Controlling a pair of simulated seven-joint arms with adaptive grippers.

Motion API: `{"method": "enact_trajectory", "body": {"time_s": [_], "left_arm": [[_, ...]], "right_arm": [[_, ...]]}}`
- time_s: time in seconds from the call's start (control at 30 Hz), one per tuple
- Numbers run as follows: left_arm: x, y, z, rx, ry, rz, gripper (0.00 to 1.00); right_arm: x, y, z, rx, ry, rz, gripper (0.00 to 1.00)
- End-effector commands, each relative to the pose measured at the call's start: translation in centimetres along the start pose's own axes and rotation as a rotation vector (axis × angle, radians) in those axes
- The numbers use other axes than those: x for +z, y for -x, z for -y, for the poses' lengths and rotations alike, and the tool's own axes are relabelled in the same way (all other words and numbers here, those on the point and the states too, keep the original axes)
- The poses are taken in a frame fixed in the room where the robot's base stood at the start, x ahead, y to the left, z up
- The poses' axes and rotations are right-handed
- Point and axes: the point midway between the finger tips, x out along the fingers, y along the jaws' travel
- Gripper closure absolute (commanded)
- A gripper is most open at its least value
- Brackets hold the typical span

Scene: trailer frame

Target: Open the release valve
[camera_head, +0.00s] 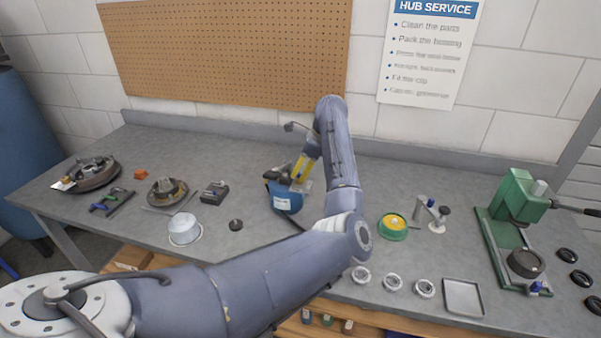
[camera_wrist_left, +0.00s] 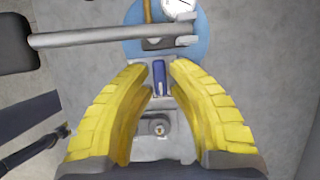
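A blue pump (camera_head: 287,200) with a pale label stands on the bench near the middle, partly hidden by my arm. In the left wrist view its round blue body (camera_wrist_left: 202,52) shows at the top, with a white gauge (camera_wrist_left: 180,6) and a grey lever (camera_wrist_left: 95,38) ending in a black grip. A small dark blue lever (camera_wrist_left: 159,78), seemingly the release valve, sits on a grey metal block. My left gripper (camera_head: 301,168) is over the pump. Its yellow fingers (camera_wrist_left: 159,68) are apart on either side of the blue lever, with gaps visible. My right gripper is out of view.
A green press (camera_head: 517,205) stands at the right with black rings nearby. A white cup (camera_head: 184,229), hub parts and a brake disc (camera_head: 92,178) lie left. A green-and-yellow tub (camera_head: 393,227), white rings and a grey tray (camera_head: 463,297) lie right of my forearm. A pegboard (camera_head: 220,50) hangs behind.

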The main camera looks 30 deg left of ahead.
Motion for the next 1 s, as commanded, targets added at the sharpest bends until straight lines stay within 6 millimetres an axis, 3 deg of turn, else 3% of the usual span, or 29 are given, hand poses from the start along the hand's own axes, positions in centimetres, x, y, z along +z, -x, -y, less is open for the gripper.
{"method": "enact_trajectory", "body": {"time_s": [0.13, 0.67, 1.0], "left_arm": [[-0.02, 0.01, 0.00, 0.000, 0.000, 0.000, 1.00], [-0.04, -0.03, -0.06, -0.014, -0.035, 0.000, 1.00], [-0.08, -0.07, -0.23, -0.106, -0.254, -0.001, 1.00]], "right_arm": [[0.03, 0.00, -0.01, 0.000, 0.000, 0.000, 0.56], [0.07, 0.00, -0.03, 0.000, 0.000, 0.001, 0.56], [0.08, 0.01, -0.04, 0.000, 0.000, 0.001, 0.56]]}}
